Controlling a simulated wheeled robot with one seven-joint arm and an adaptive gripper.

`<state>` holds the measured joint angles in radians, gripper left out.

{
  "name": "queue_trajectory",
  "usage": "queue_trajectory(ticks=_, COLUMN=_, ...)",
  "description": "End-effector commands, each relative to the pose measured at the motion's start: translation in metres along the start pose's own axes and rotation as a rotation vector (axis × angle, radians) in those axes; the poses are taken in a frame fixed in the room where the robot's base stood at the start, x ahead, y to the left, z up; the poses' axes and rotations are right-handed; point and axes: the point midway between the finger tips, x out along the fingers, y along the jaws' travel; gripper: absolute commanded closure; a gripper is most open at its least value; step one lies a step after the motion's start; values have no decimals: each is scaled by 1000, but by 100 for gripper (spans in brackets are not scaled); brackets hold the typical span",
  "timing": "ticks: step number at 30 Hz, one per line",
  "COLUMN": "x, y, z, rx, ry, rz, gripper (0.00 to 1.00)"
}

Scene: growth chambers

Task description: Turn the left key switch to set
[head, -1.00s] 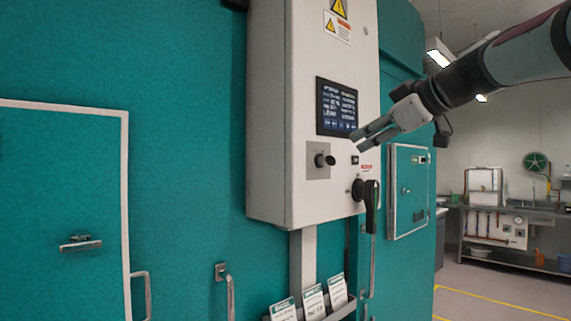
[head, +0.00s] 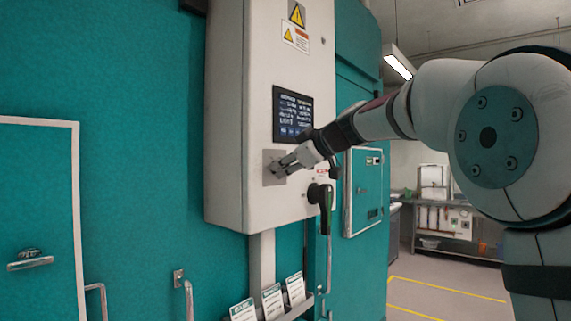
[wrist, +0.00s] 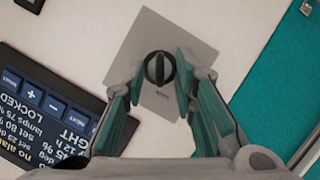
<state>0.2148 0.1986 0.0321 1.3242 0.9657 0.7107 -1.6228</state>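The key switch (wrist: 159,69) is a round black knob with a raised bar, on a square grey plate (wrist: 150,30) of the white control box. In the wrist view the bar runs nearly up and down the picture. My gripper (wrist: 160,62) is open, its two fingers on either side of the knob with small gaps showing. In the head view my gripper (head: 282,167) is at the grey plate (head: 270,157) and hides the knob. A small label below the knob is too small to read.
The white control box (head: 228,120) carries a dark display (head: 293,108) just above the plate. A black rotary handle (head: 325,200) sticks out below right of my gripper. Card holders (head: 272,300) are under the box.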

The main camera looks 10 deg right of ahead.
Motion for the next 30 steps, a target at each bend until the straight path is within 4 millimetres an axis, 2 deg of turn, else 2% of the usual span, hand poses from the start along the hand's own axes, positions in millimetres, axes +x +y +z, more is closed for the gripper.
queue_trajectory(ticks=5, x=0, y=0, z=0, rx=0, ry=0, rz=0, gripper=77)
queue_trajectory(ticks=8, x=0, y=0, z=0, rx=0, ry=0, rz=0, gripper=99)
queue_trajectory(ticks=20, x=0, y=0, z=2, rx=36, ry=-1, rz=-17, gripper=100)
queue_trajectory(ticks=30, x=1, y=3, z=3, rx=242, ry=-3, rz=-102, gripper=100)
